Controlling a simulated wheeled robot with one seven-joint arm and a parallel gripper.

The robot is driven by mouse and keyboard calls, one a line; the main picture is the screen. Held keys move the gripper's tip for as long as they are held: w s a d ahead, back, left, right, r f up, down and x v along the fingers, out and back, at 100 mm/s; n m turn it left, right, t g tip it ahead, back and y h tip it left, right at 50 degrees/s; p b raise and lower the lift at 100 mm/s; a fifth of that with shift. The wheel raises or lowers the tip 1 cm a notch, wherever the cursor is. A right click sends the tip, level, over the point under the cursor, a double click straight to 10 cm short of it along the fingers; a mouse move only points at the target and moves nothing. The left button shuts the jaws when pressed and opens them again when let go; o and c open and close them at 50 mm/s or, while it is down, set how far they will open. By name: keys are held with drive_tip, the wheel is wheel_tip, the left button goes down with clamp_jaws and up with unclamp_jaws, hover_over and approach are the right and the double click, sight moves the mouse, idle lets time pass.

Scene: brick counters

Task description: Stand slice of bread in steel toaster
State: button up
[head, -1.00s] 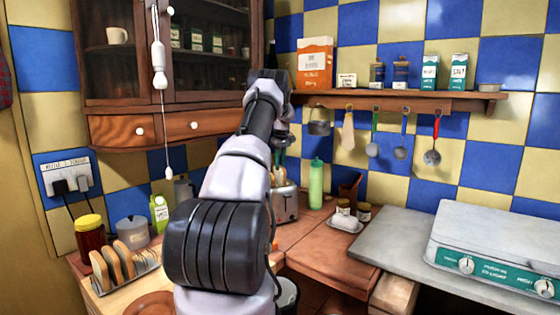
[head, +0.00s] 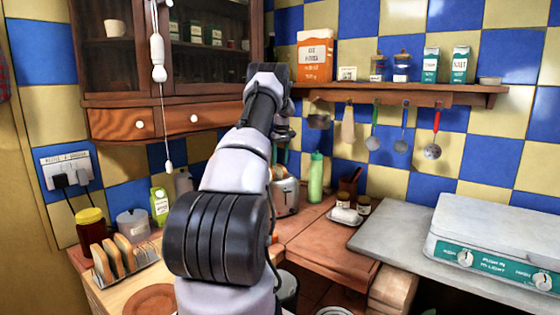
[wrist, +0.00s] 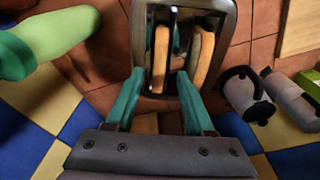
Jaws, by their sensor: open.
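The left slice (wrist: 161,58) is level with the space between my fingertips. The right slice (wrist: 203,60) lies just right of my right finger and looks slightly tilted. My gripper (wrist: 161,80) has its teal fingers apart at the toaster's near edge. I cannot tell whether a finger touches the bread. The head view mostly hides my gripper behind the arm.
A bread rack (head: 130,270) with several slices stands at the front left. A green bottle (head: 316,178) stands right of the toaster and shows at upper left in the wrist view (wrist: 55,40). Jars (head: 345,193) stand on a dish further right. A utensil shelf (head: 420,95) hangs above.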

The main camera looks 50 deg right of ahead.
wheel_tip(320, 180, up, 11)
drive_tip(key=s, duration=0.1)
drive_tip(key=shift+a+f, duration=0.2)
drive_tip(key=shift+a, duration=0.05)
idle(0.3)
